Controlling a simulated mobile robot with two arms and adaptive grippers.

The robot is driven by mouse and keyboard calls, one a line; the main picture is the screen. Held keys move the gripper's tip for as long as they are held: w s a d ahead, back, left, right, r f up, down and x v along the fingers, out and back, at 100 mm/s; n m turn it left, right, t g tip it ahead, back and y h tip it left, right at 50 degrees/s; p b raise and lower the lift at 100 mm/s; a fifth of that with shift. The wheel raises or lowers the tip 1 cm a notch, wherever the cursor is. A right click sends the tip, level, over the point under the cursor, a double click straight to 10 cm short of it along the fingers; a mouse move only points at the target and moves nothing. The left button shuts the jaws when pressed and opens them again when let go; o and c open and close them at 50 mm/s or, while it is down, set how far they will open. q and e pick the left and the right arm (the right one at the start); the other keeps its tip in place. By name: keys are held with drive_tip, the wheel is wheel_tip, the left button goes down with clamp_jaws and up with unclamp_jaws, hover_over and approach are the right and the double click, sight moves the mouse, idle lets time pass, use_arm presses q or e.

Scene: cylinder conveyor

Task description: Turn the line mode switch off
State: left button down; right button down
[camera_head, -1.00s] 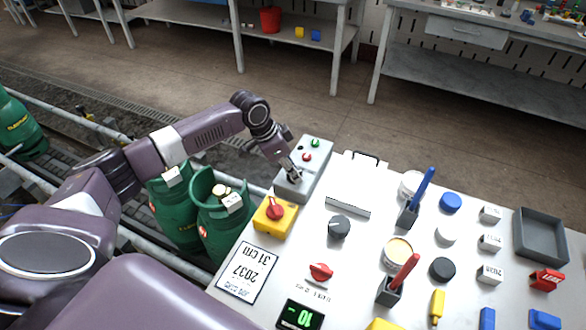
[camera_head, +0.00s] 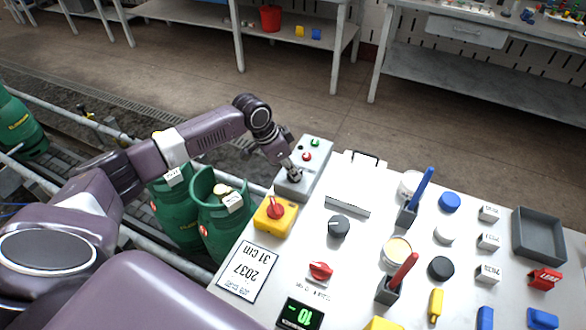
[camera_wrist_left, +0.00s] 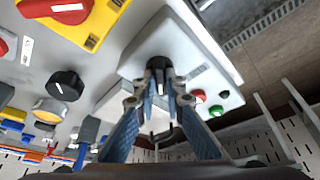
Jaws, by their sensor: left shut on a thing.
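The grey control box (camera_head: 318,158) stands at the far left edge of the white panel, with a green button (camera_head: 314,142), a red button (camera_head: 306,157) and a switch at its near end. My left gripper (camera_head: 295,176) is over that near end. In the left wrist view, the fingers of my left gripper (camera_wrist_left: 161,88) are shut on the black switch knob (camera_wrist_left: 159,64) on the grey box (camera_wrist_left: 135,68). The red button (camera_wrist_left: 197,95) and green button (camera_wrist_left: 216,111) lie beside the fingers. The knob's pointing direction is mostly hidden by the fingers. My right gripper is not in view.
A yellow box with a red rotary switch (camera_head: 275,208) sits close to the grey box. A black knob (camera_head: 339,227) and a red knob (camera_head: 320,271) are on the white panel (camera_head: 275,245). Green gas cylinders (camera_head: 221,218) stand left of the panel.

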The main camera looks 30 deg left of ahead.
use_arm(q)
drive_tip(key=n+p, duration=0.2)
drive_tip(key=p, duration=0.1)
drive_tip(key=n+y+p, duration=0.1)
drive_tip(key=n+p, duration=0.1)
drive_tip(key=p, duration=0.1)
drive_tip(key=n+t+y+p, duration=0.1)
drive_tip(key=n+p, duration=0.1)
drive_tip(key=p, duration=0.1)
drive_tip(key=shift+d+r+n, duration=0.25)
drive_tip(key=shift+n, duration=0.05)
drive_tip(key=shift+f+n+y+p, duration=0.15)
drive_tip(key=shift+n+y+p, duration=0.35)
drive_tip(key=shift+n+p, duration=0.55)
drive_tip(key=c, duration=2)
unclamp_jaws()
drive_tip(key=shift+f, duration=0.1)
drive_tip(key=v, duration=1.2)
